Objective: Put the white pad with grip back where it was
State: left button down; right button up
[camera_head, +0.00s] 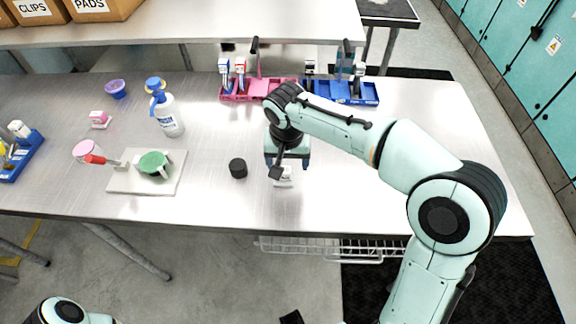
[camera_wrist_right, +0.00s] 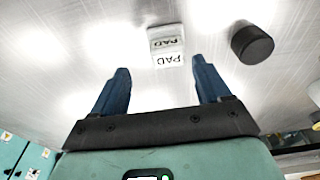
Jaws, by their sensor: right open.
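The white pad (camera_head: 284,178) sits on the metal table just in front of my right gripper (camera_head: 287,163), which partly hides it in the head view. In the right wrist view the pad (camera_wrist_right: 167,45) shows as a white block with "PAD" printed on two faces. My right gripper's blue fingers (camera_wrist_right: 159,64) are spread, with nothing between them; the pad lies just beyond the tips. Part of my left arm shows at the bottom left of the head view, but its gripper does not.
A black cylinder (camera_head: 238,168) stands left of the pad. A pink caddy (camera_head: 240,91) and a blue caddy (camera_head: 368,95) are at the back; another blue caddy (camera_head: 22,160) is far left. The table's right is clear.

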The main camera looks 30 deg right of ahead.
notch_tip(320, 180, up, 8)
jog(key=s+p, duration=0.1)
jog(key=shift+a+f, duration=0.25)
jog(key=shift+a, duration=0.1)
